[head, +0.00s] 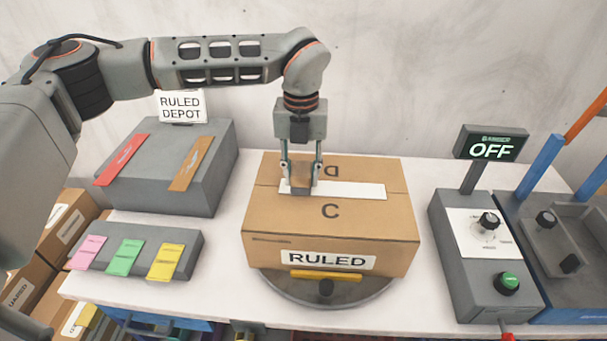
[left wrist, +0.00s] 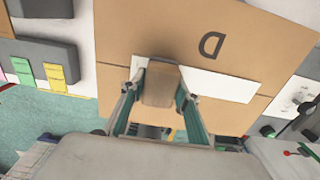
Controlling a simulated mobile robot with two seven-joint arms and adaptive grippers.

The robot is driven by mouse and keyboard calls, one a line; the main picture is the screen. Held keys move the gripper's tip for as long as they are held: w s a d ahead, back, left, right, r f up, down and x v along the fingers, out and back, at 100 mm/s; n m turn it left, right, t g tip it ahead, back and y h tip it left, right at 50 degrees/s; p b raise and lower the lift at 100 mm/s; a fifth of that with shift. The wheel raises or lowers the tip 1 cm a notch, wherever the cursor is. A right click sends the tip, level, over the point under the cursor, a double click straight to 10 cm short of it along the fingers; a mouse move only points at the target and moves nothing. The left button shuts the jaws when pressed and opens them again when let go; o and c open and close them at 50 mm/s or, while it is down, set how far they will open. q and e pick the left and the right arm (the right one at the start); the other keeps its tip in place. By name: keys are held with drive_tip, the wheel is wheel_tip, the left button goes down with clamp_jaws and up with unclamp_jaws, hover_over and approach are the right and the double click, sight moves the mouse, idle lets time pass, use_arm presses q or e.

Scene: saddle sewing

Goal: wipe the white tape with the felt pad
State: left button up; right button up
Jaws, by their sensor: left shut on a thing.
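The white tape (head: 352,191) is a strip along the top of the cardboard box (head: 330,230), over its middle seam. It also shows in the left wrist view (left wrist: 222,85). My left gripper (head: 301,172) points down over the left part of the tape, shut on a grey-brown block, the felt pad (head: 300,186). In the left wrist view the pad (left wrist: 160,86) sits between the fingers and hides part of the tape's left end. The pad is at the tape; I cannot tell whether it touches. My right gripper is not in view.
The box, labelled RULED, stands on a round turntable (head: 325,294). At left are a grey RULED DEPOT block (head: 210,185) and a rack with pink, green and yellow cards (head: 125,257). At right is a control box (head: 455,235) with its sign (head: 491,146) reading OFF.

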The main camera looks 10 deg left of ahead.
use_arm(q)
wheel_tip(320, 180, up, 3)
drive_tip(key=shift+a+f+p, duration=0.15)
drive_tip(key=shift+f+p, duration=0.05)
drive_tip(key=shift+p, duration=0.15)
drive_tip(key=shift+d+r, duration=0.3)
drive_tip(key=shift+r, duration=0.8)
drive_tip(key=shift+a+r, duration=0.15)
drive_tip(key=shift+r, duration=1.55)
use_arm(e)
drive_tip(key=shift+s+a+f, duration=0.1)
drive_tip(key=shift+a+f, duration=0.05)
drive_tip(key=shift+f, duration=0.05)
